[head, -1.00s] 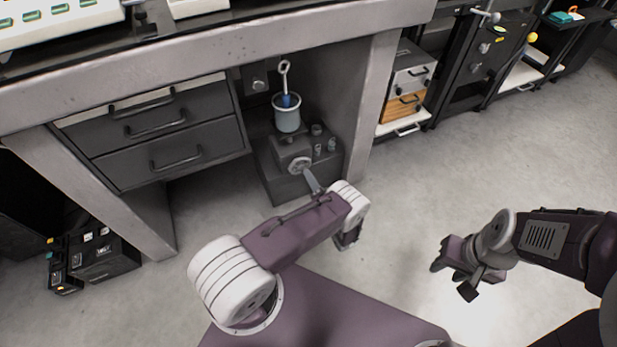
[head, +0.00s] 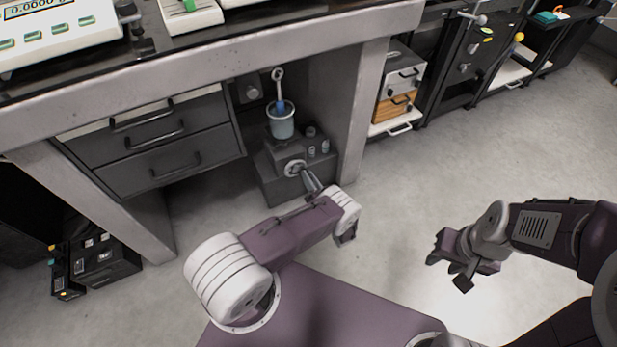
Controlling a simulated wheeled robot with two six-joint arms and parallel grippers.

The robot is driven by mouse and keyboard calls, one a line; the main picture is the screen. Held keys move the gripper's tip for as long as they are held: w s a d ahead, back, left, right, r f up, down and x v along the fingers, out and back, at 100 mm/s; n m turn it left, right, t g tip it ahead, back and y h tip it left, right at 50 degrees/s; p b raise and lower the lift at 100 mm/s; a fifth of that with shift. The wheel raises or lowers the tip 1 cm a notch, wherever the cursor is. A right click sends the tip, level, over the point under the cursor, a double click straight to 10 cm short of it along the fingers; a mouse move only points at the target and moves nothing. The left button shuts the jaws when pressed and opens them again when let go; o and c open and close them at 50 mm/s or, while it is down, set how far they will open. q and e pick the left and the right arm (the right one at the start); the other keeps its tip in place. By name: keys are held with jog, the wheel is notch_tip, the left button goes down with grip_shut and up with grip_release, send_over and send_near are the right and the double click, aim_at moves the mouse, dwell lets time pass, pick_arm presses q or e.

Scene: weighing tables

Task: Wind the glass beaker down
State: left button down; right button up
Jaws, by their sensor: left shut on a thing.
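The glass beaker (head: 281,127) stands upright on a dark jack-like stand (head: 272,172) under the table. It holds blue contents and a pale rod with a ring top (head: 278,76). A round pale hub (head: 294,168) is on the stand's front, with a grey crank handle reaching toward my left arm. My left gripper (head: 311,182) is shut on that handle; its fingertips are small and partly hidden by my own wrist. My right gripper (head: 452,262) is open and empty over the floor at the right.
The stone table's leg (head: 366,110) stands close to the right of the stand. Drawers (head: 165,140) hang to its left. A black box (head: 105,265) lies on the floor at far left. Shelves with boxes (head: 395,108) stand at back right. The floor in front is clear.

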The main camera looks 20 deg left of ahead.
pick_arm(q)
jog(key=c, duration=1.3)
grip_release()
jog(key=shift+s+d, duration=0.15)
jog(key=shift+d, duration=0.1)
jog(key=p+v, duration=0.3)
jog(key=v, duration=0.5)
jog(key=shift+s+d, duration=0.2)
jog(key=shift+s, duration=0.05)
